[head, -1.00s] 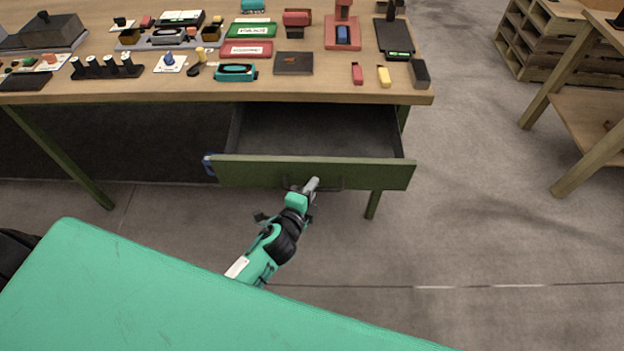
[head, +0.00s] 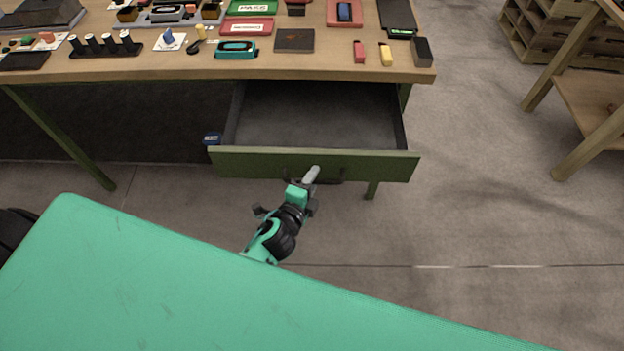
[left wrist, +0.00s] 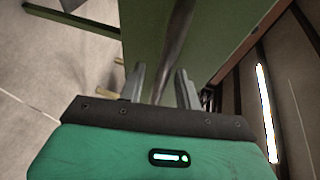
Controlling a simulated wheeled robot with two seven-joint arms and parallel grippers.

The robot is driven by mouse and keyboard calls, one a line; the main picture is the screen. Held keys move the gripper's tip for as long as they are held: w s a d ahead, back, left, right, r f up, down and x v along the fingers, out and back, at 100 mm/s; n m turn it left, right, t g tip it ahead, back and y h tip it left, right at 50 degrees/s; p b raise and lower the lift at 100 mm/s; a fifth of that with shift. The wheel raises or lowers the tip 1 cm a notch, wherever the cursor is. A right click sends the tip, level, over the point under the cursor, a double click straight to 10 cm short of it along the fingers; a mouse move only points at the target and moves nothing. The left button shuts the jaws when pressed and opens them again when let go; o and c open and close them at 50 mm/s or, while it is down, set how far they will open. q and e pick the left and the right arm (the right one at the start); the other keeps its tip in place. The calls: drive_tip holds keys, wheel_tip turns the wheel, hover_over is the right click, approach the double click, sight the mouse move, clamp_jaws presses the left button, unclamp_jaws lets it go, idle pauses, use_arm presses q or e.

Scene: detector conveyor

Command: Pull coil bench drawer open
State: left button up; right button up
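The coil bench drawer (head: 310,165) has a green front and hangs well out from under the wooden bench top. Its grey inside (head: 318,115) looks empty. The dark bar handle (head: 330,182) is on the drawer's front, partly hidden by my left gripper (head: 311,176). In the left wrist view the handle (left wrist: 178,40) runs between the two grey fingers of the left gripper (left wrist: 160,80), which is shut on it. The green drawer front (left wrist: 225,30) fills the space beyond. My right gripper is in neither view.
The bench top (head: 150,68) carries several small devices and trays, with a black block (head: 421,50) near its right corner. A wooden shelf (head: 590,95) stands at right. Clear floor (head: 480,220) lies between.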

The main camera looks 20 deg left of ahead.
use_arm(q)
drive_tip(key=b+v, duration=0.2)
drive_tip(key=v, duration=1.2)
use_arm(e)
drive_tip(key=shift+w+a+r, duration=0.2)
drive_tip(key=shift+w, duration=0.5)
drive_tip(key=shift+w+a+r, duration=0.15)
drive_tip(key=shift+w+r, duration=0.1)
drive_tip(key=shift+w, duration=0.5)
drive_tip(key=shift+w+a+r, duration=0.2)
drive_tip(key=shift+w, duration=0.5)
use_arm(q)
drive_tip(key=shift+f, duration=0.1)
